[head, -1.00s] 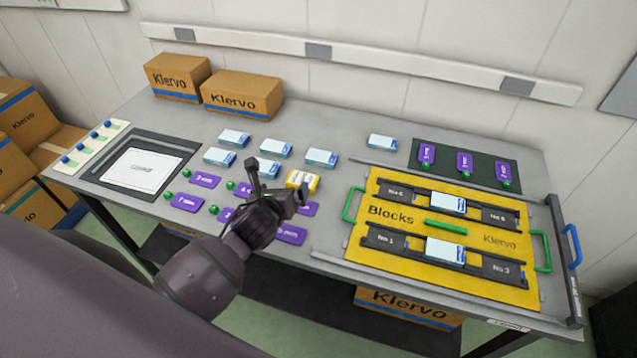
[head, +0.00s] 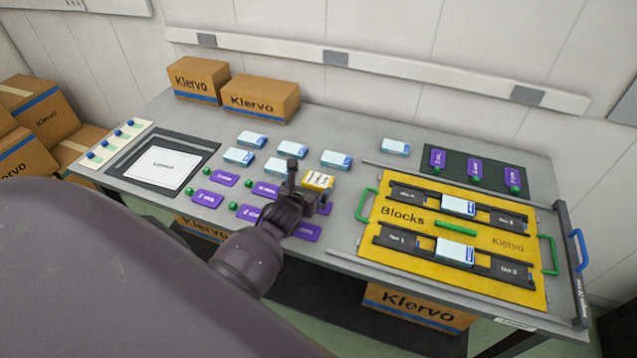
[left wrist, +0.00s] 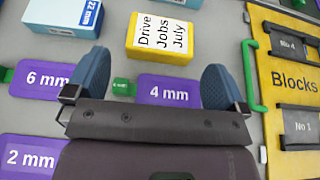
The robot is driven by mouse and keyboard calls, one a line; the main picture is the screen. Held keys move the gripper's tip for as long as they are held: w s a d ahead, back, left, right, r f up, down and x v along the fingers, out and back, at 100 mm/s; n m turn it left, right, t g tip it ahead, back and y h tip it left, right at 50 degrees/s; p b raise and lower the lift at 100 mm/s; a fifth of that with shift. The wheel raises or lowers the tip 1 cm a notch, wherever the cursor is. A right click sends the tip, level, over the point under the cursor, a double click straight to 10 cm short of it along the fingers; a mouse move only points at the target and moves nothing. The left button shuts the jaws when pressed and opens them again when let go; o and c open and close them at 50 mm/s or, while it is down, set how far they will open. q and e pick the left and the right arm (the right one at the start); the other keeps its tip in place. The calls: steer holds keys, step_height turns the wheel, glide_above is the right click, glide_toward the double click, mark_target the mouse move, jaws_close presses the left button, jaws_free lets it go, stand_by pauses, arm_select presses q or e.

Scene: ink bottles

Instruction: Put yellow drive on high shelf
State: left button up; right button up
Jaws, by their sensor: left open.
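The yellow drive (head: 318,180) is a small yellow block with a white label. It lies on the grey table among the purple tags. In the left wrist view the drive (left wrist: 160,37) reads "Drive Jobs July" and lies ahead of the fingertips, roughly centred between them. My left gripper (head: 310,184) is open and empty on the near side of the drive, partly covering the tags. Its two blue fingertips also show in the left wrist view (left wrist: 155,80), apart, with a purple "4 mm" tag (left wrist: 170,91) between them. No high shelf can be made out. My right gripper is not seen.
Several light-blue ink boxes (head: 336,159) lie behind the drive. A yellow "Blocks" board (head: 440,226) with green handles lies to the right. Two cardboard boxes (head: 260,98) stand at the back. A dark tray (head: 195,145) with a white sheet lies at the left.

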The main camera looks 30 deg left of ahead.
mark_target(318, 180)
arm_select(q)
steer(key=shift+x, duration=2.8)
steer(key=shift+d, duration=0.1)
steer(key=shift+c, duration=0.5)
steer(key=c, duration=0.7)
steer(key=shift+r, duration=0.1)
step_height(318, 180, up, 20)
steer(key=shift+f, duration=0.1)
